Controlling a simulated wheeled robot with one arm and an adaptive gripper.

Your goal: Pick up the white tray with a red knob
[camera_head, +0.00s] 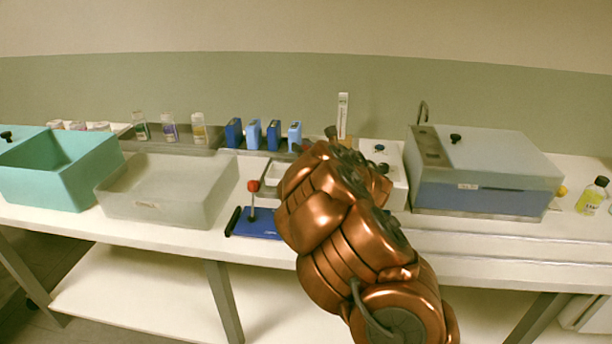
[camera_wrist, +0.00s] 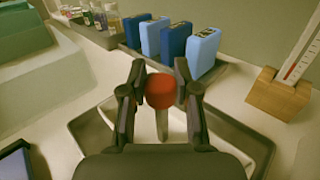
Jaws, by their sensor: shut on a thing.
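My gripper (camera_wrist: 160,82) is shut on a red knob (camera_wrist: 161,93) in the wrist view, with a finger on each side. My gripper's body hides the near part of the tray. I cannot tell whether the tray is off the table.
Blue boxes (camera_wrist: 172,40) stand on a rack just behind. A translucent bin (camera_head: 165,208) stands left; a white unit (camera_head: 397,180) and lidded bath (camera_head: 480,195) stand right.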

